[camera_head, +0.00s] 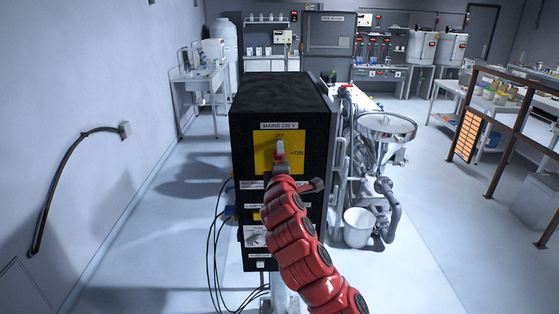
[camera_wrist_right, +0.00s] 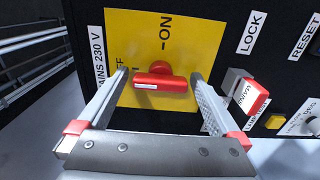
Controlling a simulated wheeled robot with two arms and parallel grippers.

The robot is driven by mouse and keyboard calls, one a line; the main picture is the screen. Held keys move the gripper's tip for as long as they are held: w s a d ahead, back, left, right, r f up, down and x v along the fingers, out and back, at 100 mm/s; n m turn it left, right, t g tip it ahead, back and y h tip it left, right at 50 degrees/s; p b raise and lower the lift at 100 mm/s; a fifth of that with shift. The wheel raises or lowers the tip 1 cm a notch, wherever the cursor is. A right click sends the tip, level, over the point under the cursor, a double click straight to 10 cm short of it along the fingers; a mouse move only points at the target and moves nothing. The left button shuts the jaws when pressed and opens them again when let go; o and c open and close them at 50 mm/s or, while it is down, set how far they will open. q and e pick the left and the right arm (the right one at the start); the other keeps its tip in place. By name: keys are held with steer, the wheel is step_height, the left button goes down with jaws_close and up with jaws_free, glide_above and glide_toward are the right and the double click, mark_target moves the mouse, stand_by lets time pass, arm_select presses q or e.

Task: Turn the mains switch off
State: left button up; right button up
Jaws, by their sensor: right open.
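The mains switch is a red handle (camera_wrist_right: 160,82) on a yellow plate (camera_wrist_right: 190,40); the plate also shows in the head view (camera_head: 264,153), on a black cabinet under a "MAINS 230 V" label. The handle stands upright in the head view, in line with OFF above; ON is to the right. In the wrist view its white-marked end faces the partly hidden OFF lettering. My right gripper (camera_wrist_right: 161,78) is open, one finger near each end of the handle, with small gaps apparent. In the head view my red right arm partly covers the plate's lower edge. My left gripper is out of view.
A LOCK key-like red and white part (camera_wrist_right: 246,92) sits close beside the right finger. A yellow button (camera_wrist_right: 275,121) is below it. A metal funnel hopper (camera_head: 386,128) and white bucket (camera_head: 357,227) stand right of the cabinet. Black cables hang at its left.

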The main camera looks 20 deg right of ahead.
steer(key=b+v, duration=0.6)
steer(key=v, duration=0.5)
steer(key=shift+s, duration=0.25)
steer(key=shift+a, duration=0.15)
